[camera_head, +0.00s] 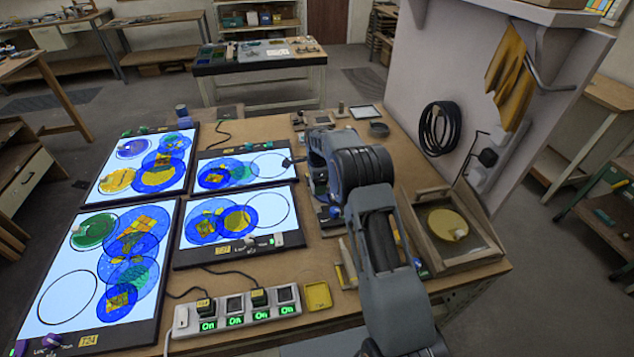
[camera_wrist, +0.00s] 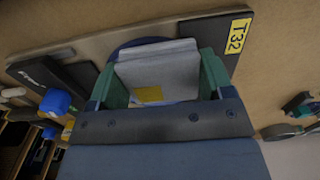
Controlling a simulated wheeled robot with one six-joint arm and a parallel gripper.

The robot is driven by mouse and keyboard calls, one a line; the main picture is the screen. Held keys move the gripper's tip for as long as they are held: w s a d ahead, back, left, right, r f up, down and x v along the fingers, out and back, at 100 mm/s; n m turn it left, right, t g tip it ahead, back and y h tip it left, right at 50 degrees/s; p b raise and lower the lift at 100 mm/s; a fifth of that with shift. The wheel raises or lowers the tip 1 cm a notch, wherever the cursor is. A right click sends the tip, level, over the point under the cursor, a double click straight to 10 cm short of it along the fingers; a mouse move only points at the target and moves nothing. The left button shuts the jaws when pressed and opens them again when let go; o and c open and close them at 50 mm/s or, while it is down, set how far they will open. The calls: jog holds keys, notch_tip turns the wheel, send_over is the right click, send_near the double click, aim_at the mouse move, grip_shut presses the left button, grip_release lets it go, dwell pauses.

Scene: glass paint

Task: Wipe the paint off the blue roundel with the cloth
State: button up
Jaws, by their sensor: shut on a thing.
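In the wrist view my gripper (camera_wrist: 158,60) is shut on a pale grey, flat, squarish thing that looks like the folded cloth (camera_wrist: 155,74). A yellow patch shows at its lower edge; I cannot tell whether it is on the cloth or behind it. A dark blue rim (camera_wrist: 138,43) shows just beyond the cloth, perhaps the blue roundel, mostly hidden. Whether the cloth touches it, and any paint on it, I cannot tell. In the head view my arm hides the gripper. Several blue roundels, such as one at the left (camera_head: 117,300), lie on lit panels.
Lit panels (camera_head: 145,165) cover the bench's left. A switch strip (camera_head: 240,312) and yellow dish (camera_head: 317,296) are at the front. A wooden tray (camera_head: 480,240) with a yellow disc stands right of my arm. A yellow cloth (camera_head: 508,75) hangs on the wall. A T32 label (camera_wrist: 237,36) shows.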

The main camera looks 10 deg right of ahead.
jog(key=shift+f, duration=0.3)
dwell(0.6)
jog(key=shift+s+d+f+b, duration=0.1)
jog(key=shift+d+b, duration=0.15)
jog(key=shift+d, duration=1.65)
jog(key=shift+d+f+b, duration=0.1)
jog(key=shift+d+b, duration=0.1)
jog(key=shift+d, duration=1.7)
jog(key=shift+a+r, duration=0.15)
jog(key=shift+a, duration=1.85)
jog(key=shift+a+r, duration=0.1)
jog(key=shift+a, duration=1.9)
jog(key=shift+d+f+b, duration=0.1)
jog(key=shift+d+b, duration=0.2)
jog(key=shift+d, duration=3.65)
jog(key=shift+w+a+p, duration=0.2)
jog(key=shift+w+a, duration=0.15)
jog(key=shift+w, duration=0.25)
jog(key=shift+w+a+p, duration=0.2)
jog(key=shift+w+a, duration=0.15)
jog(key=shift+w, duration=0.25)
jog(key=shift+a, duration=0.1)
